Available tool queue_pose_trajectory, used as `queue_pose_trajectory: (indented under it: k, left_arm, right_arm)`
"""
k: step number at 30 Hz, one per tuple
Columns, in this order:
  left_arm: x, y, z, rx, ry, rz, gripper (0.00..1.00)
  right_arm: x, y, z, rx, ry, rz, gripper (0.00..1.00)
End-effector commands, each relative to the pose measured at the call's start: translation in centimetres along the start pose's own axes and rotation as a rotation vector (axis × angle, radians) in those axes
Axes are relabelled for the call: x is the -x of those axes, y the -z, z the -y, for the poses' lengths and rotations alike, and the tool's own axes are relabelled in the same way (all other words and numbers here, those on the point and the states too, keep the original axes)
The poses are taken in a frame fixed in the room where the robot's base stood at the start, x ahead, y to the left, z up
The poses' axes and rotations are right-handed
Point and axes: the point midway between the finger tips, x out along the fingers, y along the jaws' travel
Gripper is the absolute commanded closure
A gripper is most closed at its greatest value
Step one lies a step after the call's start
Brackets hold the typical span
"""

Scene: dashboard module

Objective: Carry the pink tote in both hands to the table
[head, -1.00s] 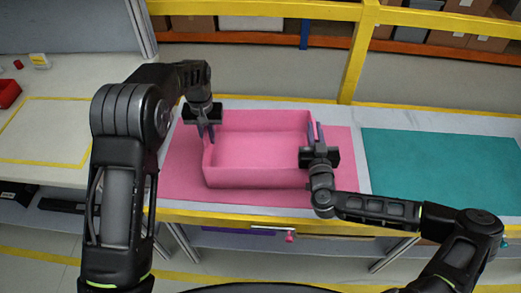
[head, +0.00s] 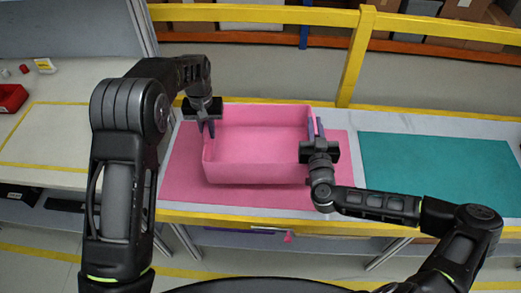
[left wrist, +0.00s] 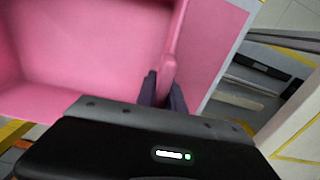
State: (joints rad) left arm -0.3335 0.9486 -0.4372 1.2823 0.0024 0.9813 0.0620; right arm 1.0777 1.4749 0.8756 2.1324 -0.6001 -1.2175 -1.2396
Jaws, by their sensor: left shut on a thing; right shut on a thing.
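The pink tote (head: 255,174) is an open, empty box in the middle of the head view, over a pink mat (head: 183,170). A shadow shows under it, so it seems slightly above the mat. My left gripper (head: 207,126) is shut on the tote's left wall. In the left wrist view, the fingers of this gripper (left wrist: 163,90) close on either side of the pink wall (left wrist: 172,45). My right gripper (head: 314,130) is shut on the tote's right wall. The fingertips are partly hidden by the walls and the gripper bodies.
A teal mat (head: 440,165) lies to the right on the same bench. A white table (head: 50,130) with a yellow outline and a red bin (head: 10,98) stands at the left. A yellow rail (head: 350,60) runs behind the bench.

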Motion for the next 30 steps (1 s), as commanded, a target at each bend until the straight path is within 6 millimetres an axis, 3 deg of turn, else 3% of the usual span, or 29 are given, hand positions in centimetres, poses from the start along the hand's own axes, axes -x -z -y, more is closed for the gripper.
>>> queue_pose_trajectory:
  k: [30]
  left_arm:
    - [-0.37,0.07,0.00,0.000,-0.001,-0.002,1.00]
  right_arm:
    - [0.00,-0.42,0.00,0.000,0.000,0.000,1.00]
